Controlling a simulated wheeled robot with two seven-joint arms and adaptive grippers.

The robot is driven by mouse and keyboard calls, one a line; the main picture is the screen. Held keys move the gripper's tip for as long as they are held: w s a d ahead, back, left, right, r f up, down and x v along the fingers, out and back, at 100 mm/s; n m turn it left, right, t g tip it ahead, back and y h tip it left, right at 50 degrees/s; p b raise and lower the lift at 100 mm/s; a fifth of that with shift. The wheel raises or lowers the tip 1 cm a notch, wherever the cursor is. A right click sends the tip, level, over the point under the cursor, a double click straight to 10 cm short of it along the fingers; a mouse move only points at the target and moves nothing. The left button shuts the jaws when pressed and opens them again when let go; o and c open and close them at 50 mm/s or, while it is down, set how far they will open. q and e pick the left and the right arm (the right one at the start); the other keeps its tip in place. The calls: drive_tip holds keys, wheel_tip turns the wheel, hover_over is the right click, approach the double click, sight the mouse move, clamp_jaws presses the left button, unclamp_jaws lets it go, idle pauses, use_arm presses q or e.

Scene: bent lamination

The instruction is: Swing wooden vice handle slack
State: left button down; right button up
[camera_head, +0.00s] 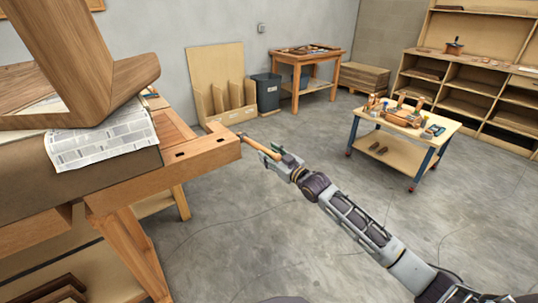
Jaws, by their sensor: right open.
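The wooden vice handle (258,147) is a thin light-brown rod. It juts from the end of the vice's wooden jaw (208,158) at the near right corner of the workbench and slants down to the right. My right gripper (280,156) is open at the handle's outer end, with its fingers close around or beside it. Whether they touch the handle is too small to tell. My left gripper is out of view.
A bent wooden lamination (95,70) and a printed sheet (105,145) rest on the workbench (180,133). Further back are a wheeled cart (440,129), a dark bin (267,94), a small table (308,58) and shelves (470,75). Open concrete floor lies right of the bench.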

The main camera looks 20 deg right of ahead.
drive_tip(key=shift+w+a, duration=0.15)
drive_tip(key=shift+w, duration=0.2)
clamp_jaws()
idle(0.3)
